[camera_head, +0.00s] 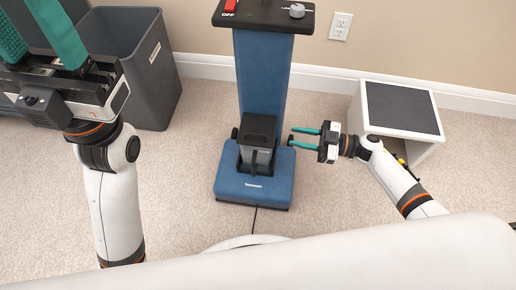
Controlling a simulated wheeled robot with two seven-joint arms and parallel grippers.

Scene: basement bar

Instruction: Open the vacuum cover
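The blue vacuum (262,75) stands upright on the carpet against the wall. A dark canister with a black cover (258,128) sits on its blue base (252,188); the cover looks closed. My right gripper (292,138) is just right of the canister, its two teal fingers apart, pointing left toward it with nothing between them. I cannot tell whether a fingertip touches the vacuum. My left gripper (28,22) is raised at the top left, far from the vacuum, with its teal fingers spread and partly out of the picture.
A grey bin (150,75) stands left of the vacuum. A white box with a dark top (402,107) stands at the right, near my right forearm. A wall outlet (340,26) is behind. A thin cord (253,220) runs forward from the base. Carpet is clear between these.

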